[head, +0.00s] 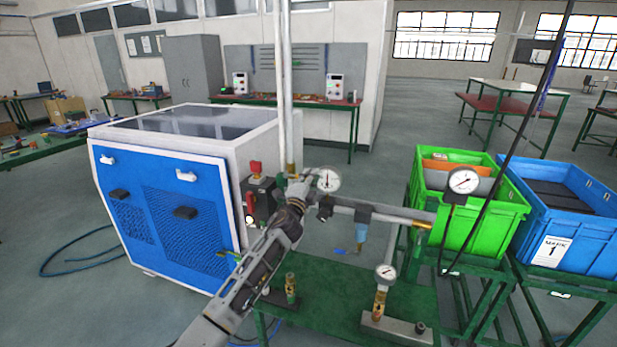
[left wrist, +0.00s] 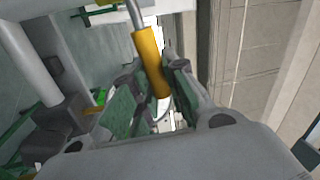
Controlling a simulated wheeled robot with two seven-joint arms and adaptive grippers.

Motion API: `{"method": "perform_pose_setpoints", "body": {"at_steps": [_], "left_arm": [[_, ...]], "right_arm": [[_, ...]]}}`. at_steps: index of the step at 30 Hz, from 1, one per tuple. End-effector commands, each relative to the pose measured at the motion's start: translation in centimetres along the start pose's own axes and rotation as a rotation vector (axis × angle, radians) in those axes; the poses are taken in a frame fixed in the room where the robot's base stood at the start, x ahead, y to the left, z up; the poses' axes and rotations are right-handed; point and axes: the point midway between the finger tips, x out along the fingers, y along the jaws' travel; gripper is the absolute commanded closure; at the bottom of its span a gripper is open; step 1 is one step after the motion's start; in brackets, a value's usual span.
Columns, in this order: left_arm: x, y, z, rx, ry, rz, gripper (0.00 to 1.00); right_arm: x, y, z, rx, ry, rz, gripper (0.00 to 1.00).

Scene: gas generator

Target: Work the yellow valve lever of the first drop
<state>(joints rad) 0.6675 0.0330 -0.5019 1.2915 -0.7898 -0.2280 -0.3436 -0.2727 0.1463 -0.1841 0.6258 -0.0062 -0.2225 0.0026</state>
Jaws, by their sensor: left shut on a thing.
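The yellow valve lever (left wrist: 150,62) shows in the left wrist view as a yellow handle on a thin grey metal stem. It lies between the two fingers of my left gripper (left wrist: 154,78), which is shut on it. In the head view my left gripper (head: 304,184) is at the foot of the tall vertical pipe (head: 284,90), just left of a round gauge (head: 328,180). The lever is hidden behind the gripper and pipework there. My right gripper is not in view.
A blue and white machine (head: 185,205) stands left of the pipes. A horizontal pipe (head: 385,215) runs right to another gauge (head: 463,181). A lower gauge (head: 386,272) stands above the green bench (head: 340,295). Green (head: 478,220) and blue crates (head: 595,240) stand at the right.

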Motion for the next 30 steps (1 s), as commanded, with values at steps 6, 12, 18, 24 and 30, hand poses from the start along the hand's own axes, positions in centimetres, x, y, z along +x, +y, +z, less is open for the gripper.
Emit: {"method": "perform_pose_setpoints", "body": {"at_steps": [6,12,18,24,30], "left_arm": [[-0.2,1.2,0.0,0.109,0.022,0.002,1.0],[-0.3,1.6,0.1,0.152,0.03,0.002,1.0],[-0.3,1.6,0.1,0.16,0.032,0.002,1.0],[-0.3,1.7,0.1,0.16,0.032,0.003,1.0],[-0.3,1.6,0.1,0.158,0.031,0.002,0.63]], "right_arm": [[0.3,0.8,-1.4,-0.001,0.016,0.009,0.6],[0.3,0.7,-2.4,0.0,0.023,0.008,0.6],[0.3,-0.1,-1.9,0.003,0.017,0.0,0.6],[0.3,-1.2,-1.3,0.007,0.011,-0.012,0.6],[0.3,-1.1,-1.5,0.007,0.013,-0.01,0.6]]}}
